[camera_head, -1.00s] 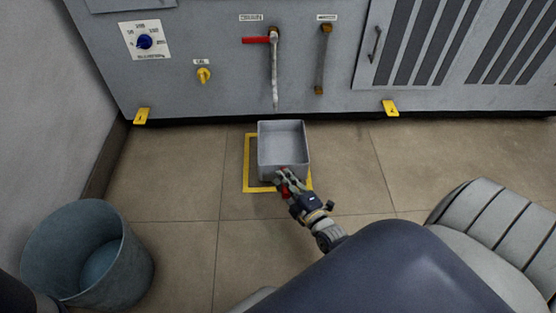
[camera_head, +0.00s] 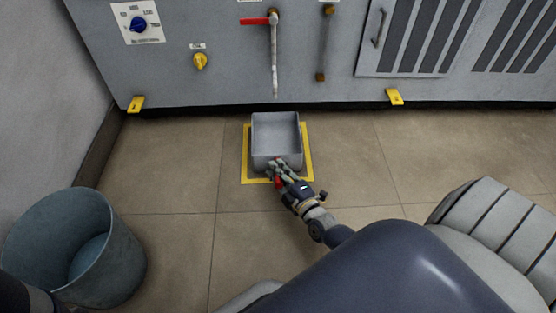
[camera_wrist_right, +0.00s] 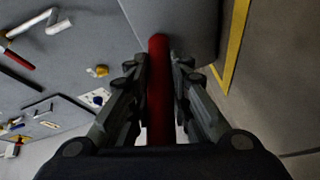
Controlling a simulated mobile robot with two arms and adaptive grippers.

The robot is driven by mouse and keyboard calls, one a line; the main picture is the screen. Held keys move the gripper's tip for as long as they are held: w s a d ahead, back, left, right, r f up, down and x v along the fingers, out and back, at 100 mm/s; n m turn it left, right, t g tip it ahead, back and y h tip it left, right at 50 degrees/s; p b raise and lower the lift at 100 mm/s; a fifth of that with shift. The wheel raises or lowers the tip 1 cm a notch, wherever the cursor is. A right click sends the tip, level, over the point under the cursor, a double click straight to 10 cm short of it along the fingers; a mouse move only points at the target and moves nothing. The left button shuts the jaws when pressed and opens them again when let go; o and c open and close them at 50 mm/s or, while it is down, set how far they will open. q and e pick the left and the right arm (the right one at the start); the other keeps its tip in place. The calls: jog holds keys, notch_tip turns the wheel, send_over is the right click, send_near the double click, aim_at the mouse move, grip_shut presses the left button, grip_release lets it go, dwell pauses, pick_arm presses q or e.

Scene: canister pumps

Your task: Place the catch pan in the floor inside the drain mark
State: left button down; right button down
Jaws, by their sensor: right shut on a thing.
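The catch pan (camera_head: 276,134) is an open grey box with a red handle (camera_wrist_right: 158,85). In the head view it appears over the drain mark, a yellow square outline (camera_head: 308,150). Yellow shows on its left, right and front, while its back rim overlaps the far line. I cannot tell whether its base touches the floor. My right gripper (camera_head: 277,173) is at the pan's near side, shut on the red handle. The handle stands between both fingers in the wrist view. My left gripper is out of view.
A grey machine cabinet stands behind, with a red-levered pipe (camera_head: 274,60) above the pan and yellow floor brackets (camera_head: 136,104). A blue-grey bucket (camera_head: 120,265) stands at lower left. Tiled floor is clear on both sides of the mark.

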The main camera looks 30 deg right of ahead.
jog(key=c, duration=1.5)
grip_release()
jog(key=shift+o, duration=0.2)
